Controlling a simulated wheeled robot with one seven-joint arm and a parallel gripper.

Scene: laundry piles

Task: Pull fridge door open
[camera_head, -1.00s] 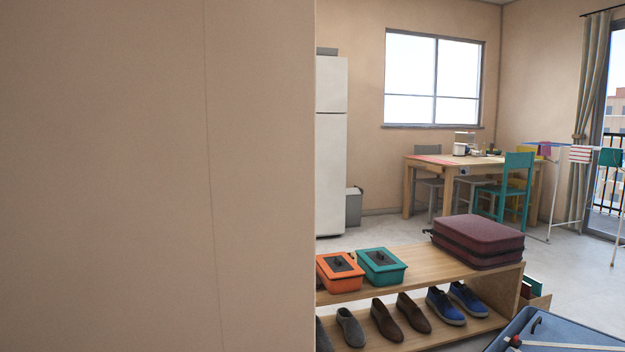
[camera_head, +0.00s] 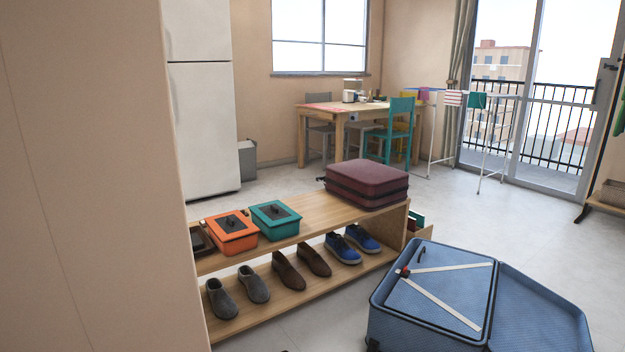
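The white fridge (camera_head: 205,125) stands at the left, beyond the wooden shoe bench. Its upper door (camera_head: 198,30) and taller lower door (camera_head: 203,130) both look shut. Handles show along the left edge of the doors, the lower one (camera_head: 174,92) near the wall corner. The wall hides part of the fridge's left side. My gripper is not in view.
A beige wall (camera_head: 85,180) fills the left. A wooden shoe bench (camera_head: 310,212) with boxes, a maroon suitcase (camera_head: 366,181) and shoes lies between me and the fridge. An open blue suitcase (camera_head: 540,305) is at lower right. Floor beyond the bench (camera_head: 270,190) is clear.

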